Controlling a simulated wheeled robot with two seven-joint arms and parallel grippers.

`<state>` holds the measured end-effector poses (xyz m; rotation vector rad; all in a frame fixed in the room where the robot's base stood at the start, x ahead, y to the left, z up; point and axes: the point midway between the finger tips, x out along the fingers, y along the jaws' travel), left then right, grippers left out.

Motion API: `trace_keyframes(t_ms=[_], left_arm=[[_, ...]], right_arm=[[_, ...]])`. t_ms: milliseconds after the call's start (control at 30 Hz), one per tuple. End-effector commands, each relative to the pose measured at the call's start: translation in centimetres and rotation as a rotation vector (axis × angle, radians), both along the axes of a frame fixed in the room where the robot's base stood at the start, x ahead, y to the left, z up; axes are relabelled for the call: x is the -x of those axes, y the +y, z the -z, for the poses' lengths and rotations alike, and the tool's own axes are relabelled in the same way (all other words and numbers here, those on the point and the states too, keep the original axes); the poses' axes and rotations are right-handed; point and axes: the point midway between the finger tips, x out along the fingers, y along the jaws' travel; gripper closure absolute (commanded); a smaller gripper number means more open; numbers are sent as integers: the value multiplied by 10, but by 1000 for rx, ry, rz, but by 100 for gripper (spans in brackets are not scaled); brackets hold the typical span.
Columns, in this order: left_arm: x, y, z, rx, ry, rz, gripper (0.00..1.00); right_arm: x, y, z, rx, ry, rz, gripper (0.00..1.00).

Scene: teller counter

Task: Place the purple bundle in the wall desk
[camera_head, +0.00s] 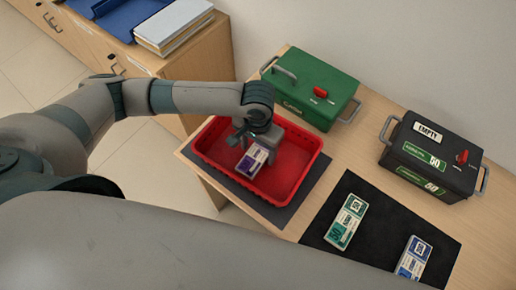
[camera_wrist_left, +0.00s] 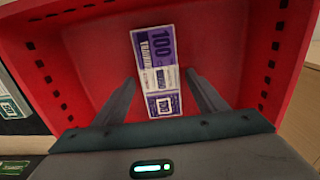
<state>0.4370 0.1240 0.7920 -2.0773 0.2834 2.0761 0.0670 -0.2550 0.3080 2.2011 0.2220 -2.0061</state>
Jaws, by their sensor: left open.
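The purple bundle (camera_head: 253,160) is a banded stack of notes inside the red tray (camera_head: 211,175). In the left wrist view the purple bundle (camera_wrist_left: 154,60) lies on the red tray floor, with a white band and "100" on it. My left gripper (camera_head: 258,150) is over the tray with its fingers down near the bundle. In the left wrist view the open fingers of my left gripper (camera_wrist_left: 165,95) stand either side of the bundle's near end. I cannot tell whether they touch it. A wooden desk (camera_head: 142,52) with drawers stands against the wall at the upper left. My right gripper is not in view.
A blue folder (camera_head: 110,16) and white binders (camera_head: 174,24) lie on the wooden desk. A green box (camera_head: 312,88) and a black box (camera_head: 434,157) stand behind the tray. A green bundle (camera_head: 346,221) and a blue bundle (camera_head: 414,258) lie on a black mat (camera_head: 380,225).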

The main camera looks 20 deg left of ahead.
Motion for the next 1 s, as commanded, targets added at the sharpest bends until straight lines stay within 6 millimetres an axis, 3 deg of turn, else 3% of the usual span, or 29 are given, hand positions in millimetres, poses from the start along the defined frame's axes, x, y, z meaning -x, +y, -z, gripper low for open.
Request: trace_keyframes(t_ms=[267,500,700,1000], left_arm=[[0,0,-23,1,-2,0,35],[-1,-1,-65,2,-3,1,35],[-1,0,-99,2,-4,1,35],[0,0,-121,0,0,0,35]], right_arm=[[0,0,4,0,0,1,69],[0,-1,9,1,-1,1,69],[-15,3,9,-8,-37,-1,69],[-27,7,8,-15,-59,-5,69]])
